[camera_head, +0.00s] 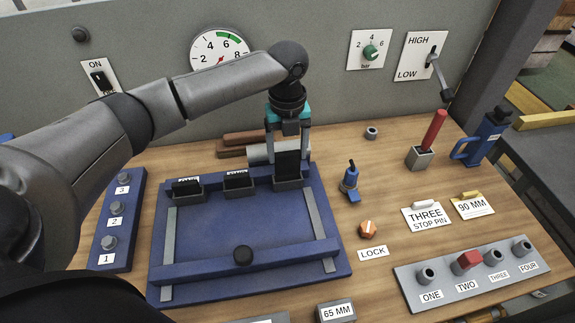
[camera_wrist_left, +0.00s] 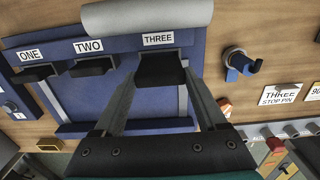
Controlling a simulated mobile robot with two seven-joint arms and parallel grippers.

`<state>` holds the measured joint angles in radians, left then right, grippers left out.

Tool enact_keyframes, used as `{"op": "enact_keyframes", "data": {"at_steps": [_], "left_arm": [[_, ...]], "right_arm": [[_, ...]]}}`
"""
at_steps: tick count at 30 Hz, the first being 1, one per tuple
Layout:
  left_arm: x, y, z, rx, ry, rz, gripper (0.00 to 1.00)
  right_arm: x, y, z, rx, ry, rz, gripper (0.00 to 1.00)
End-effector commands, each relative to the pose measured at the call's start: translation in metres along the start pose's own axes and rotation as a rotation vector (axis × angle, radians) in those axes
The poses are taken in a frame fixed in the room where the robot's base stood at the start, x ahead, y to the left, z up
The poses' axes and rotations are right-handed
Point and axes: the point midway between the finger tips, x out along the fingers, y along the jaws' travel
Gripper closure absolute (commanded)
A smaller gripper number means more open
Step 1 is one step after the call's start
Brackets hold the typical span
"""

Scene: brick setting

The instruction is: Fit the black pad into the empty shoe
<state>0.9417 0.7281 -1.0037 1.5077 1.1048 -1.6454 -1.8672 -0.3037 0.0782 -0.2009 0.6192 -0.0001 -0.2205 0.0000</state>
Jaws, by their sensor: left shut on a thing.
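My left gripper (camera_head: 288,150) points down over the back right of the blue fixture, shut on the black pad (camera_head: 288,165). The pad is upright, directly over the third shoe (camera_head: 288,184), and its lower end meets or overlaps the shoe's opening. I cannot tell how deep it sits. In the left wrist view, the pad (camera_wrist_left: 160,71) is between the fingers, below the THREE label, and hides most of the shoe. The shoes ONE (camera_head: 188,195) and TWO (camera_head: 239,190) stand to the left with black pieces in them. My right gripper is not in view.
A grey cylinder (camera_head: 260,153) lies close behind the gripper. A blue valve-like part (camera_head: 350,182) and an orange knob (camera_head: 367,229) are to the right. A numbered blue block (camera_head: 122,225) is left.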

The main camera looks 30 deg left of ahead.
Motion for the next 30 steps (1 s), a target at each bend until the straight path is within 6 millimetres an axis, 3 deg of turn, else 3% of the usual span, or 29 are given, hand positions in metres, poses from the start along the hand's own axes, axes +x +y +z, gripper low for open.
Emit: {"op": "enact_keyframes", "data": {"at_steps": [3, 7, 21, 22, 28, 30], "left_arm": [[0.025, 0.001, -0.002, 0.000, 0.005, 0.005, 0.84], [0.044, 0.000, -0.001, 0.001, 0.003, 0.003, 0.84], [0.052, 0.000, -0.001, 0.001, 0.002, 0.002, 0.84], [0.052, 0.000, -0.001, 0.001, 0.002, 0.002, 0.24], [0.052, 0.000, -0.001, 0.001, 0.002, 0.002, 0.01], [0.052, 0.000, -0.001, 0.001, 0.002, 0.002, 0.00]], "right_arm": [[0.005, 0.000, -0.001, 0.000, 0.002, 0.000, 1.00], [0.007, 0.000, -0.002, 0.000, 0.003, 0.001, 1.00], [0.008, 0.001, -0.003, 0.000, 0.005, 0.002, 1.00], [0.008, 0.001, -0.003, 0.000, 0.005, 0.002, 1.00], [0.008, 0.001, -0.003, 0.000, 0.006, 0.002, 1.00], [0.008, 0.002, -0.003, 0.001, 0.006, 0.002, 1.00]]}}
